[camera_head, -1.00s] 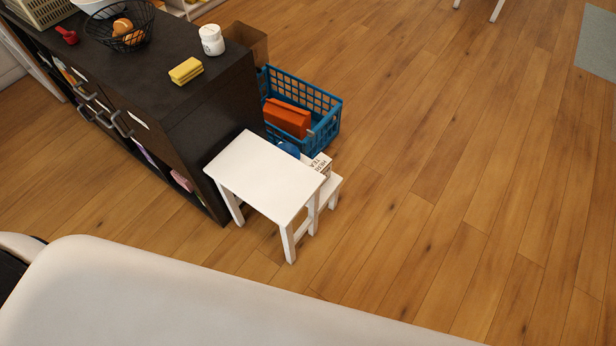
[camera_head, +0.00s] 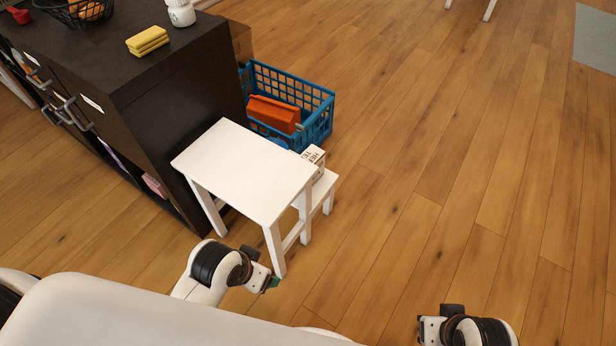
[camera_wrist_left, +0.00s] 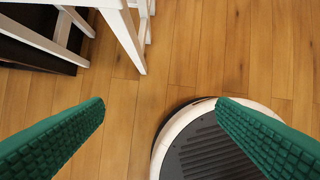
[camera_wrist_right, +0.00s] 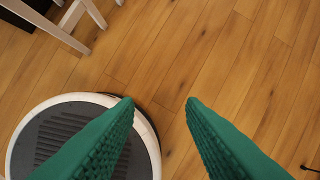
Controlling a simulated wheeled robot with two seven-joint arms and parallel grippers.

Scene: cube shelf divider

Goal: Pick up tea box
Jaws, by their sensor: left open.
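The tea box (camera_head: 314,156) is a small white box with dark lettering. In the head view it stands on the lower step of the white step stool (camera_head: 243,168), partly hidden behind the stool's top. My left gripper (camera_wrist_left: 160,105) is open and empty over the floor; in the head view its wrist shows just in front of the stool's front leg, apart from the box. My right gripper (camera_wrist_right: 160,100) is open and empty over the floor, well to the right of the stool. The tea box is in neither wrist view.
A dark cabinet (camera_head: 180,130) stands left of the stool, with a yellow sponge (camera_head: 147,41) and a white jar (camera_head: 181,12) on top. A blue basket (camera_head: 318,122) holding an orange item (camera_head: 273,113) is behind the stool. The wooden floor (camera_head: 450,170) to the right is clear.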

